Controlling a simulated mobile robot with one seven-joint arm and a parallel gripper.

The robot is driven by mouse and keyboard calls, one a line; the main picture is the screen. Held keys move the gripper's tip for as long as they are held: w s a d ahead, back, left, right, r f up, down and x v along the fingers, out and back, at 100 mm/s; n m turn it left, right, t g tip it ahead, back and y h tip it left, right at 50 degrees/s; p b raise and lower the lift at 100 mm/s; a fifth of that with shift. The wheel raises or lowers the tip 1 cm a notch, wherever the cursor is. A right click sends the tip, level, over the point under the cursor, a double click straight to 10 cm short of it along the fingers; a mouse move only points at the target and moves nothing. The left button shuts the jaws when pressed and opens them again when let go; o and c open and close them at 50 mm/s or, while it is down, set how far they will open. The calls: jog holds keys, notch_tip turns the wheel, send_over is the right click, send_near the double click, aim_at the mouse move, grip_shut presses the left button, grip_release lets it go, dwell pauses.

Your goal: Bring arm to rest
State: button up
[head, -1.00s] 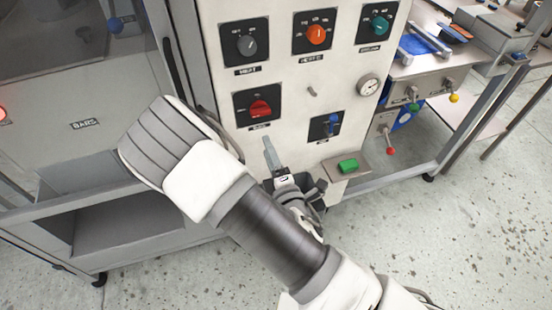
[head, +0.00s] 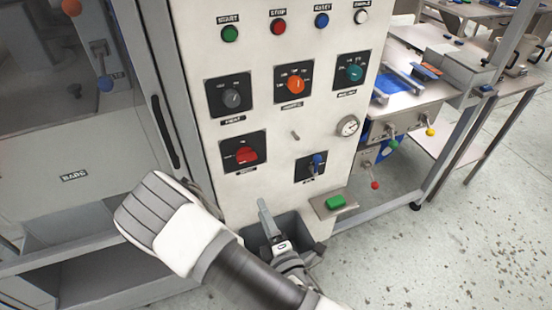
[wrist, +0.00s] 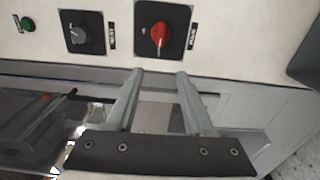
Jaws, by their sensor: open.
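My gripper (head: 265,208) is in front of the lower part of the white control panel (head: 270,190). In the head view a grey finger points up beside a dark bin, and my forearm covers part of the view. In the wrist view my gripper (wrist: 159,74) has its two fingers spread apart with nothing between them. The red knob (wrist: 160,35) on its black plate lies beyond the fingertips there; it also shows in the head view (head: 247,155). I cannot tell the exact gap between fingertips and panel.
A dark grey bin (head: 292,226) sits at the panel's foot. A small shelf (head: 322,209) holds a green block (head: 336,202). A glazed cabinet (head: 75,215) stands left. A bench (head: 425,95) with levers is at right. Open speckled floor (head: 470,250) lies at lower right.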

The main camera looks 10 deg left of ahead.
jog(key=shift+w, duration=0.1)
jog(key=w+d+r+m+g+h, duration=0.1)
jog(key=w+d+m+h, duration=0.15)
jog(key=w+m, duration=0.2)
jog(key=w+d+r+m+h, duration=0.1)
jog(key=w+d+m+h, duration=0.1)
jog(key=w+m+h, duration=0.3)
jog(key=d+r+m+g, duration=0.4)
jog(key=r+m, duration=0.3)
jog(key=m, duration=0.1)
jog(key=s+d+r+m+g+h, duration=0.1)
jog(key=s+d+r+m+g, duration=0.1)
jog(key=s+d+r, duration=0.5)
jog(key=s+d+r+m+g, duration=0.2)
jog(key=s+d+r+m, duration=0.3)
jog(key=s, duration=0.8)
jog(key=d+r, duration=0.3)
jog(key=r, duration=0.1)
jog(key=shift+d+r+g+h, duration=0.2)
jog(key=shift+r+g+h, duration=0.15)
jog(key=shift+r+g, duration=0.05)
